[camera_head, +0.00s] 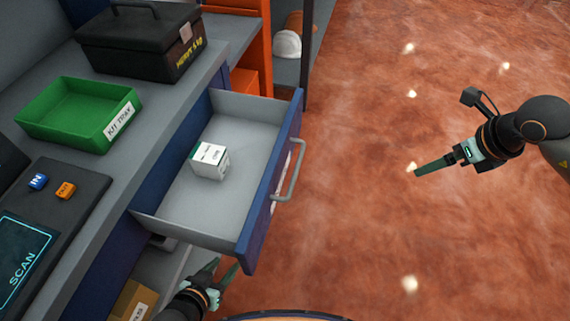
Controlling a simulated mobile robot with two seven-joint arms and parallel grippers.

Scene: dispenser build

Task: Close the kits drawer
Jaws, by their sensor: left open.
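The kits drawer (265,191) is pulled well out of the bench, with a dark blue front and a grey inside. Its grey bar handle (291,172) is on the front's outer face, turned to the right. A small white box with green print (211,161) lies in the drawer. My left gripper (227,264) is open and empty, low beside the drawer's near front corner. Whether it touches the drawer is not clear. My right gripper (432,166) is over the floor, well right of the handle and apart from it; its jaw gap is not visible from this angle.
On the bench are a green kit tray (62,127), a black toolbox (135,45) and a scan panel (30,260) with IN and OUT buttons. A shelf with a cardboard box (132,299) is below. The reddish floor (370,230) right of the drawer is clear.

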